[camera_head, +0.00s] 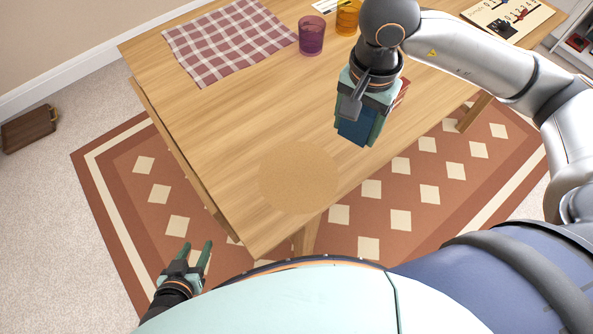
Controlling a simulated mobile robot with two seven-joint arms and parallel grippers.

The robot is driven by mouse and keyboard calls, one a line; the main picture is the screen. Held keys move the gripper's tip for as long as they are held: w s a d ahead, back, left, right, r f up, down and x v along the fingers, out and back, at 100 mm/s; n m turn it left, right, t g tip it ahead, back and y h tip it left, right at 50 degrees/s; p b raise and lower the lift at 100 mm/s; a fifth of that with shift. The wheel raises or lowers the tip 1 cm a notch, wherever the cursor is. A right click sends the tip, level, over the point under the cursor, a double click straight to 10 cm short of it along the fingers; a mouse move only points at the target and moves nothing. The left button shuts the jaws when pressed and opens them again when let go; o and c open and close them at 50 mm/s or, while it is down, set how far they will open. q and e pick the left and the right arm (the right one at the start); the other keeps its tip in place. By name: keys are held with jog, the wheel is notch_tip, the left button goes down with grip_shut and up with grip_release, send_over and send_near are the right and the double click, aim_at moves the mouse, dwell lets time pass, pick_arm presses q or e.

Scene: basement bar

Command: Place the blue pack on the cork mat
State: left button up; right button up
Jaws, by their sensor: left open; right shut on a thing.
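A blue pack (353,132) is held between the fingers of my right gripper (361,122), above the right edge of the wooden table. The gripper is shut on it and covers its upper part. The round cork mat (298,178) lies bare on the table's near corner, to the lower left of the pack. The pack is apart from the mat. My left gripper (196,258) is open and empty, low at the left, off the table and over the rug.
The wooden table (215,130) is clear around the mat. A checkered cloth (228,42), a purple glass (311,36) and an orange glass (348,18) are further back. A reddish thing (402,92) shows behind my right gripper. A brown case (29,129) lies on the floor.

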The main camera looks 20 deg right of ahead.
jog(key=m, duration=0.2)
jog(key=s+m, duration=0.1)
jog(key=m, duration=0.1)
jog(key=s+m, duration=0.1)
jog(key=m, duration=0.1)
jog(key=shift+d+f+m, duration=0.15)
jog(key=shift+d+m, duration=0.15)
jog(key=shift+d, duration=0.05)
jog(key=s+m, duration=0.1)
jog(key=m, duration=0.3)
jog(key=m+p, duration=0.2)
jog(key=m, duration=0.9)
send_over(298, 175)
jog(key=f, duration=0.9)
jog(key=shift+s+d+f, duration=0.15)
jog(key=shift+s+d, duration=0.2)
jog(key=shift+w+a+f, duration=0.25)
jog(key=shift+a+f, duration=0.15)
jog(key=shift+f, duration=0.3)
notch_tip(298, 175, down, 2)
jog(key=shift+f, duration=0.2)
pick_arm(q)
jog(key=shift+s+a+r, duration=0.4)
jog(key=shift+s+r, duration=0.05)
jog(key=shift+r, duration=0.3)
pick_arm(e)
jog(key=shift+f, duration=0.15)
